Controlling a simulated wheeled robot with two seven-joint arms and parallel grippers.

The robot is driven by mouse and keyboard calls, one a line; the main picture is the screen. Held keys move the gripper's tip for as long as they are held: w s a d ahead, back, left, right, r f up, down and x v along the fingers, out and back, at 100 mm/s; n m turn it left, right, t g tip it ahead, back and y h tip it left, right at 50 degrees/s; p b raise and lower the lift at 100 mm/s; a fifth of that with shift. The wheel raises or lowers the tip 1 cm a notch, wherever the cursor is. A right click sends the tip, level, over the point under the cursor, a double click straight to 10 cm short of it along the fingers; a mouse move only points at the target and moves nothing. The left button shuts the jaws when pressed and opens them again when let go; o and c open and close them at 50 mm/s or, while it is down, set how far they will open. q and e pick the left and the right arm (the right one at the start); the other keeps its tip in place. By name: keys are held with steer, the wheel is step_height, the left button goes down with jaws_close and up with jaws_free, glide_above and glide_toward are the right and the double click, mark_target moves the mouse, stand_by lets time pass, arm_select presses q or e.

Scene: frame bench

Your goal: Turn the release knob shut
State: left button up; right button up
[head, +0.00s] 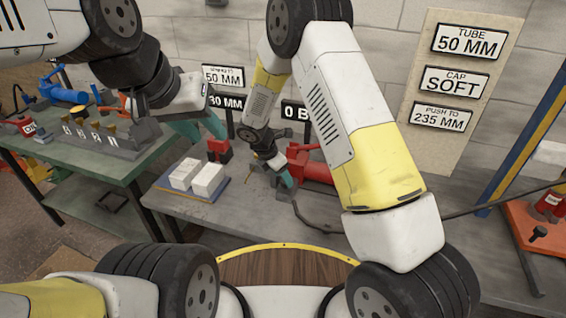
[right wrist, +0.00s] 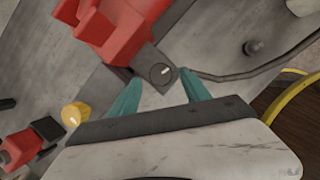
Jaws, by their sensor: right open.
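A dark round knob (right wrist: 161,73) with a white line across its face sits on the grey end block of a red pump (right wrist: 115,30) in the right wrist view. My right gripper (right wrist: 159,79) is open, with one teal finger on each side of that block; I cannot tell whether they touch it. In the head view the red pump (head: 312,165) lies on the grey bench, and my right gripper (head: 281,172) is at its left end, hiding the knob. My left gripper (head: 208,131) is raised over the benches, with its teal fingers apart and nothing between them.
A yellow knob (right wrist: 75,115) shows at the left of the right wrist view. White blocks (head: 198,178) on a blue tray lie left of the pump, beside a small red and black item (head: 219,149). A dark hose (head: 315,226) runs from the pump. The front of the grey bench (head: 240,222) is clear.

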steer(key=shift+x, duration=1.1)
steer(key=shift+c, duration=0.3)
jaws_close()
